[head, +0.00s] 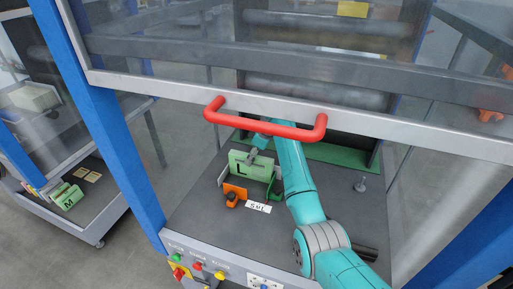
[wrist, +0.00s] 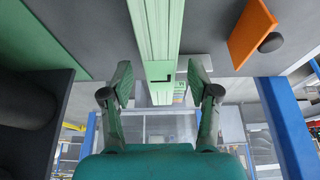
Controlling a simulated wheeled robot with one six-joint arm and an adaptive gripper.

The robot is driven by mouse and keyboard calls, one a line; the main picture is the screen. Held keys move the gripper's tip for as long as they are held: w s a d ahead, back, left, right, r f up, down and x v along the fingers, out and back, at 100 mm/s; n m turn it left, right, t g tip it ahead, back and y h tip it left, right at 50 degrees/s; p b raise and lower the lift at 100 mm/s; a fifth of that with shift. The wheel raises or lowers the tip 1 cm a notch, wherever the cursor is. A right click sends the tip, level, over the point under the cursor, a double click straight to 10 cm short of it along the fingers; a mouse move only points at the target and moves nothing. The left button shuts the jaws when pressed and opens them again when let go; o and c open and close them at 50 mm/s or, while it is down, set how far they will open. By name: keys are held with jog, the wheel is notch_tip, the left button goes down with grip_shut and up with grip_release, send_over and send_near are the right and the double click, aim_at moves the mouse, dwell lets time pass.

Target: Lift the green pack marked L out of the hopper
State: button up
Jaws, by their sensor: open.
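The green pack marked L (head: 240,170) stands upright on the dark deck in the head view, beside an orange plate. My gripper (head: 258,147) is at the pack's upper edge, at the end of my teal arm, which partly hides the area to the right. In the wrist view my gripper (wrist: 159,95) is open, with one finger on each side of the green pack (wrist: 160,45). The L mark shows between the fingers, with gaps on both sides. I cannot tell how deep the fingers reach along the pack.
An orange plate (head: 235,192) with a black knob stands at the pack's front left. A raised guard with a red handle (head: 265,129) spans above the deck. A white label (head: 258,207) lies in front. Another stacker at left holds a green pack marked M (head: 67,198).

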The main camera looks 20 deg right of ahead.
jog(key=shift+x, duration=0.8)
grip_shut()
jog(key=shift+r, duration=0.15)
jog(key=shift+r, duration=4.2)
jog(key=shift+a, duration=0.1)
